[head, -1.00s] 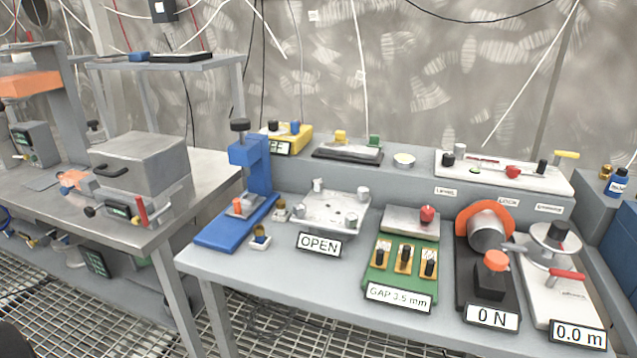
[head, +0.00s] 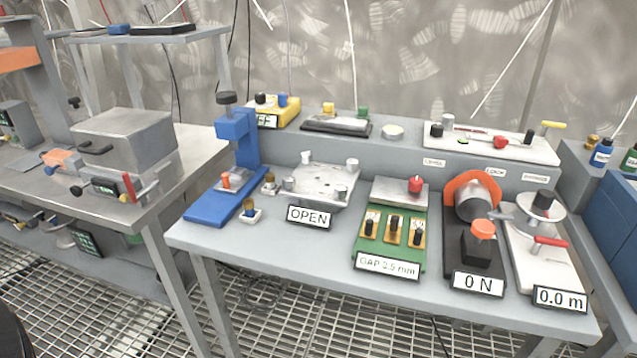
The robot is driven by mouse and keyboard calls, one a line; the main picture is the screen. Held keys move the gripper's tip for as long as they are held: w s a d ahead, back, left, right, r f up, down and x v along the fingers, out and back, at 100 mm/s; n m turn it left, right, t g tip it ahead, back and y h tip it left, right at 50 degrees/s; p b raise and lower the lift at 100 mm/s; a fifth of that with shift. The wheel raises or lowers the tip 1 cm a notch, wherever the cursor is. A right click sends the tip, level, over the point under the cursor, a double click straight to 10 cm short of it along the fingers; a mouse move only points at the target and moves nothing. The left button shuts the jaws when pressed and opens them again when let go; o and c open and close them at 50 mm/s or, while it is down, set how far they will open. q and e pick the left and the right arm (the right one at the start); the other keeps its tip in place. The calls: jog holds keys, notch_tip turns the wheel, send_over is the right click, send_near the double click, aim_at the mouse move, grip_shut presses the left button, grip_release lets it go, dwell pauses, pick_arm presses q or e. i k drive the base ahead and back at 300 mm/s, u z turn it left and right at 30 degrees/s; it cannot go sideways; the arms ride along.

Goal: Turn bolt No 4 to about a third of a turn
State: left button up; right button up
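A light grey square plate (head: 325,181) with silver bolts near its corners lies on the grey bench, behind a sign reading OPEN (head: 309,215). Its bolts show at the back left (head: 307,157), back right (head: 352,164), front left (head: 289,184) and front right (head: 341,193). I cannot read any bolt numbers, so I cannot tell which is No 4. Neither of my grippers is in view.
A blue press (head: 237,140) stands left of the plate. A green gap fixture (head: 365,242), an orange-ringed device (head: 472,190) and a white crank board (head: 560,262) sit to the right. The bench's front strip (head: 290,250) is mostly clear.

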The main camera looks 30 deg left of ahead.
aim_at(305, 157)
jog(key=k, duration=0.5)
jog(key=u, duration=1.05)
jog(key=i, duration=0.65)
jog(key=z, duration=1.05)
